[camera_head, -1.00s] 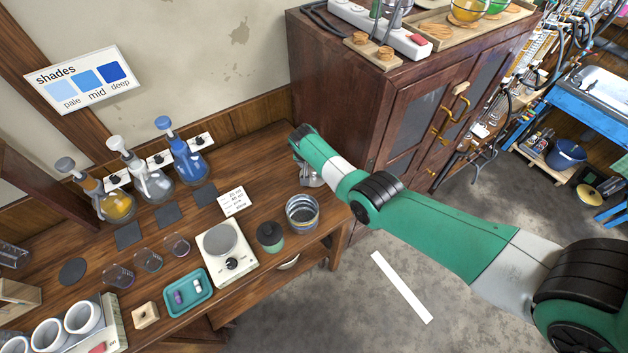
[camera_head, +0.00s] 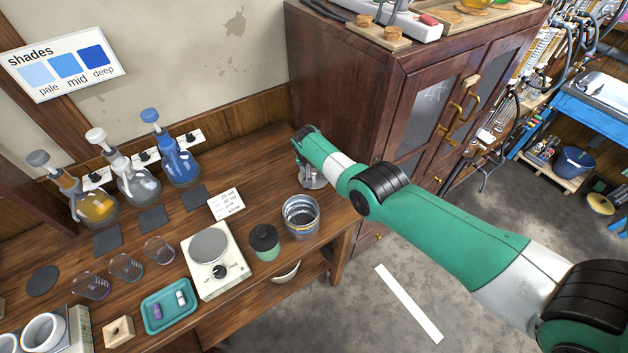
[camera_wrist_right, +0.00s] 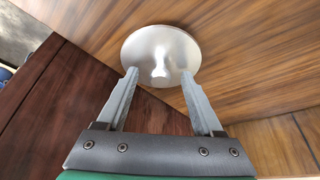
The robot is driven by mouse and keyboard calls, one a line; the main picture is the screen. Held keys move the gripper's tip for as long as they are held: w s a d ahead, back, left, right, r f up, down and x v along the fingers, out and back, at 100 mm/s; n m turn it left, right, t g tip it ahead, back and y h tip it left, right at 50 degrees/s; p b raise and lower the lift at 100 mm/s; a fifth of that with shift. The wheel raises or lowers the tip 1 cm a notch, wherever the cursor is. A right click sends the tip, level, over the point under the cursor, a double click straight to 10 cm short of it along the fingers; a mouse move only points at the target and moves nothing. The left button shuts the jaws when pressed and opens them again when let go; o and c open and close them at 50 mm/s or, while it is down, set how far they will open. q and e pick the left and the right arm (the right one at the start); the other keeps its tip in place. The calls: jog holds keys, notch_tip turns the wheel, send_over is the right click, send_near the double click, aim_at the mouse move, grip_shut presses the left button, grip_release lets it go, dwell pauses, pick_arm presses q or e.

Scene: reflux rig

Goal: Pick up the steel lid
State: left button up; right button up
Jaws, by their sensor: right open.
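The steel lid (camera_wrist_right: 160,50) is a round silver disc with a small knob in its middle, lying on the wooden bench in the right wrist view. My right gripper (camera_wrist_right: 159,76) is open, its two fingers apart on either side of the knob's line and reaching over the lid's near edge. Nothing is between the fingers' pads that I can see as held. In the head view my right gripper is at the bench's right back corner, beside the cabinet, and the lid there is mostly hidden under it. My left gripper is not in view.
The dark wooden cabinet (camera_head: 350,110) stands close to the right gripper. A steel pot (camera_head: 301,216), a green jar with a dark lid (camera_head: 264,242) and a hotplate (camera_head: 217,262) stand toward the bench front. Several flasks and beakers are on the left.

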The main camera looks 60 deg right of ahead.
aim_at(314, 172)
grip_shut()
jog(key=shift+r, duration=0.1)
dwell(0.3)
notch_tip(314, 172, up, 4)
jog(key=p, duration=0.3)
jog(key=shift+p, duration=0.4)
jog(key=s+a+r+p, duration=0.9)
jog(key=s+p, duration=0.1)
jog(key=p, duration=0.5)
jog(key=shift+s+a+p, duration=0.15)
jog(key=shift+a+p, duration=0.15)
jog(key=shift+a, duration=0.05)
